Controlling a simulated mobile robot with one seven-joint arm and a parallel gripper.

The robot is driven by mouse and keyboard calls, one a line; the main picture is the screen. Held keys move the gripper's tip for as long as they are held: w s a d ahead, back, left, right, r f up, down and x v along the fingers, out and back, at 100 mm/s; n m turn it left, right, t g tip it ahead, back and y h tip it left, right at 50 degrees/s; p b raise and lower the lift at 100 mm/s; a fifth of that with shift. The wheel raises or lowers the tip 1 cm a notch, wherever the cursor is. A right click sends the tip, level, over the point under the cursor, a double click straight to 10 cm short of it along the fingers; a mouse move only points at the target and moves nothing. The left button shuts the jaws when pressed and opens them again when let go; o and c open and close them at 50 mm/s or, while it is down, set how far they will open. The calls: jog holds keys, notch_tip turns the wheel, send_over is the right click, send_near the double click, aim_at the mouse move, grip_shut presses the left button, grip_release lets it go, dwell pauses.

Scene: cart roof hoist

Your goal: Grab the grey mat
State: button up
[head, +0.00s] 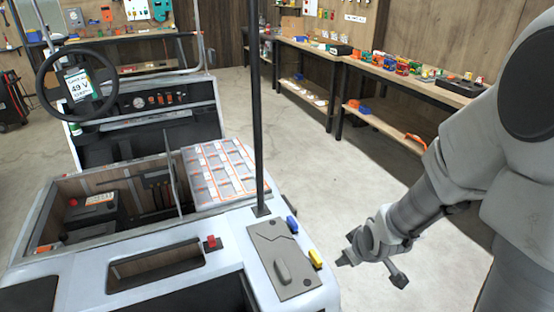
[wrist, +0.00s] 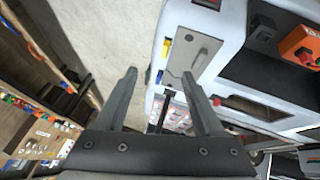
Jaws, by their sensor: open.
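The grey mat (head: 282,254) lies flat on the white top at the cart's near right corner. A raised grey oblong piece (head: 281,271) and a thin dark line show on it. In the wrist view the mat (wrist: 181,58) is ahead, just right of centre, partly behind the right finger. My gripper (head: 371,270) is to the right of the mat, off the cart's edge and apart from it. Its two fingers are spread with nothing between them, also in the wrist view (wrist: 159,75).
A black upright pole (head: 257,110) stands just behind the mat. A blue block (head: 292,224) and a yellow block (head: 315,258) sit along the mat's right side. A red piece (head: 211,243) is to its left. Open floor (head: 345,180) separates the cart from the workbench (head: 400,75).

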jog(key=a+f+n+t+y+b, duration=0.1)
jog(key=a+f+y+b, duration=0.2)
jog(key=f, duration=1)
jog(key=m+t+y+b, duration=0.2)
jog(key=t+b, duration=0.4)
jog(key=b, duration=0.5)
send_near(282, 267)
jog(key=b+x, duration=0.1)
jog(key=x, duration=0.5)
jog(key=shift+s+f, duration=0.1)
jog(key=shift+b+x, duration=1)
jog(key=shift+x, duration=1.75)
jog(key=shift+c, duration=0.3)
